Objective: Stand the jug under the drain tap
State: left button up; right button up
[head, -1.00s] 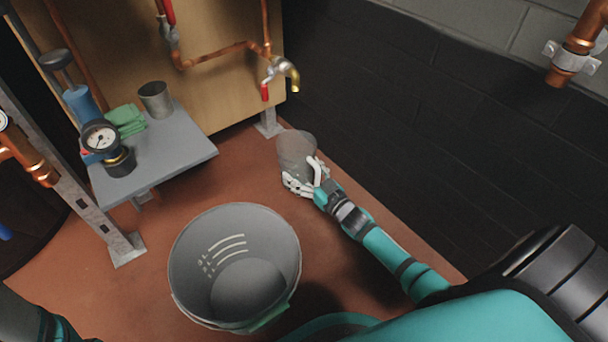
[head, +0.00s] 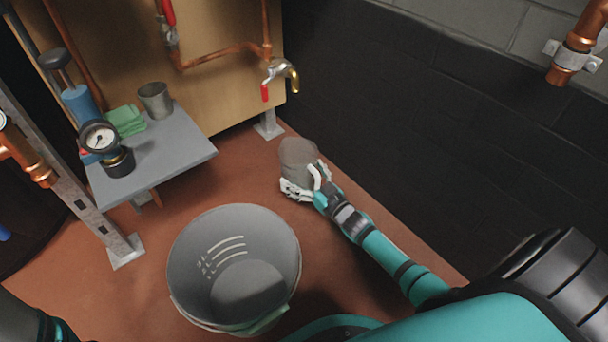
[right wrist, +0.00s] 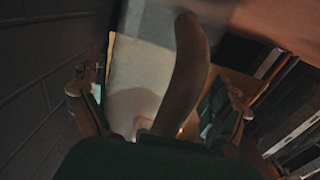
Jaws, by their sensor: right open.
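The jug (head: 297,151) is a grey, see-through vessel low by the dark wall, right of the tap in the head view. Whether it touches the floor is hard to tell. The drain tap (head: 279,73) is brass with a red lever, on copper pipe at the wooden panel, up and left of the jug. My right gripper (head: 303,181) is at the jug's near side, jaws open. In the right wrist view the jug's curved handle (right wrist: 188,75) stands between my two spread fingers, with its pale body behind. My left gripper is out of view.
A grey bucket (head: 180,268) stands on the red floor in front. A grey low platform (head: 180,150) at left holds a gauge (head: 98,137), green cloth (head: 127,119) and metal cup (head: 155,99). A dark brick wall (head: 410,110) bounds the right. Floor below the tap is clear.

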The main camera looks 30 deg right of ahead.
jog(key=shift+r, duration=0.15)
jog(key=shift+s+d+r+p, duration=0.1)
jog(key=shift+s+r+p, duration=0.15)
jog(key=shift+s+p, duration=0.35)
jog(key=shift+s+r+p, duration=0.25)
jog(key=shift+s+p, duration=0.25)
jog(key=shift+p, duration=0.15)
jog(key=s+p, duration=0.1)
jog(key=s, duration=0.2)
jog(key=s+d+p, duration=0.1)
jog(key=s+p, duration=0.1)
jog(key=s, duration=0.1)
jog(key=s+p, duration=0.1)
jog(key=s, duration=0.2)
jog(key=shift+d+f+p, duration=0.1)
jog(key=shift+d+p, duration=0.1)
jog(key=shift+p, duration=0.15)
jog(key=shift+s+f, duration=0.1)
jog(key=shift+s, duration=0.3)
